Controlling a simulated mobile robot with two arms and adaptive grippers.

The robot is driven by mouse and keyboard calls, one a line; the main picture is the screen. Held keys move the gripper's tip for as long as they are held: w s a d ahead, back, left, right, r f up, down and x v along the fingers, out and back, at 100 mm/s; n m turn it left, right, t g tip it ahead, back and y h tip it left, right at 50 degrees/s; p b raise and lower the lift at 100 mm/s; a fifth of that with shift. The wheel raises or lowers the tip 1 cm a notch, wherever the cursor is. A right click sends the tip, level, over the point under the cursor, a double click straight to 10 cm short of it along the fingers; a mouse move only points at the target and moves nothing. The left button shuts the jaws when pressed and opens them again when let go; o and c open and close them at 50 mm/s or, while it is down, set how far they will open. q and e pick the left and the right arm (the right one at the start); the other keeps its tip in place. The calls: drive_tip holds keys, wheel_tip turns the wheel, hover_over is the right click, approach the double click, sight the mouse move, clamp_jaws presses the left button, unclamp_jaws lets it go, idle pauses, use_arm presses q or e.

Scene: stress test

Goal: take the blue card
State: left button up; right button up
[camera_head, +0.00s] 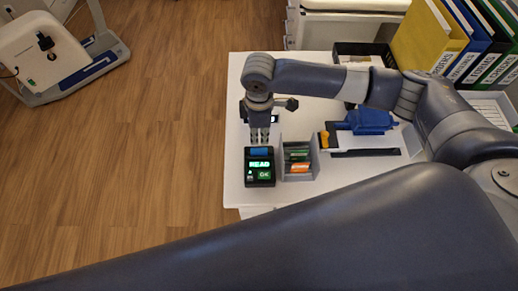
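The blue card (260,152) shows as a small blue patch at the top of a dark card reader (260,176) on the white table. The reader's screen shows green "READ" and "OK". My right gripper (260,140) points down at the reader, its fingertips right at the far edge of the blue card. I cannot tell whether the fingers touch the card or how far they are apart. My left gripper is not in view.
A grey holder (313,155) with green and orange cards stands right of the reader. Binders (430,38) stand at the back right. Wooden floor lies left.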

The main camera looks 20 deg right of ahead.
wheel_tip(320, 180, down, 6)
drive_tip(key=b, duration=0.5)
drive_tip(key=shift+r+b, duration=0.25)
drive_tip(key=shift+b, duration=0.05)
drive_tip(key=shift+w+f+b, duration=0.1)
drive_tip(key=shift+f+b, duration=0.2)
drive_tip(key=shift+f, duration=0.9)
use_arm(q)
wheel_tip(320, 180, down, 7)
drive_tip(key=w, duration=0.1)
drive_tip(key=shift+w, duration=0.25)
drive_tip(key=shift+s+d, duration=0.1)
use_arm(e)
clamp_jaws()
use_arm(q)
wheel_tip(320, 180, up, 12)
drive_tip(key=p, duration=1.1)
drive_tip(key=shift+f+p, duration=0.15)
drive_tip(key=shift+p, duration=0.15)
use_arm(e)
wheel_tip(320, 180, up, 10)
